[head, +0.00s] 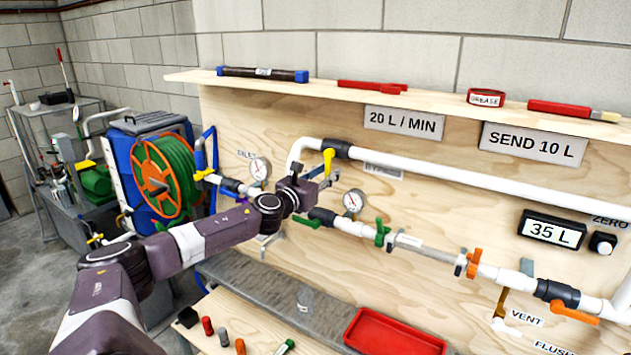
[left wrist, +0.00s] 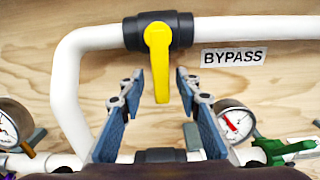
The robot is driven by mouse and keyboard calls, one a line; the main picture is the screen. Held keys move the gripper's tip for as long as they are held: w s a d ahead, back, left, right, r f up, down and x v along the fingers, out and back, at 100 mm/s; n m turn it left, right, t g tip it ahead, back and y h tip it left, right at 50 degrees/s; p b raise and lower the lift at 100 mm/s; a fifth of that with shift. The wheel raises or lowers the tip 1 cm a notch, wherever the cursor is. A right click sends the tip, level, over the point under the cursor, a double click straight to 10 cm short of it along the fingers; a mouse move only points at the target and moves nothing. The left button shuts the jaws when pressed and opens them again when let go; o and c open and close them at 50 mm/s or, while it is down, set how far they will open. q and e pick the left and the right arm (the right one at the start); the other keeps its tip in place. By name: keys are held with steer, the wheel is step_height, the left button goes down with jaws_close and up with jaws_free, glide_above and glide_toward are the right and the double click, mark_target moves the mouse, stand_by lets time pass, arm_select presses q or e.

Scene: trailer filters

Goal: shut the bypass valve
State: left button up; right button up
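The bypass valve (left wrist: 158,32) is a black body on the white upper pipe, with a yellow lever (left wrist: 158,62). The lever hangs straight down, across the line of the pipe. In the head view the yellow lever (head: 328,161) shows just beyond my left gripper (head: 322,176). In the left wrist view my left gripper (left wrist: 158,88) is open, one blue-padded finger on each side of the lever's lower end. Gaps show between the lever and both fingers. It holds nothing. My right gripper is not in view.
A BYPASS label (left wrist: 233,56) is right of the valve. Gauges (head: 261,168) (head: 353,202) flank my left gripper. A green lever (head: 306,221) and a lower pipe (head: 352,228) lie below. A shelf (head: 420,97) runs above; a red tray (head: 395,332) is on the bench.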

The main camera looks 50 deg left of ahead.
arm_select(q)
steer(key=shift+s+f, duration=0.15)
steer(key=shift+s, duration=0.5)
steer(key=shift+s+d, duration=0.3)
steer(key=shift+s, duration=1.35)
glide_toward(325, 173)
steer(key=shift+v, duration=0.75)
steer(key=shift+d, duration=0.15)
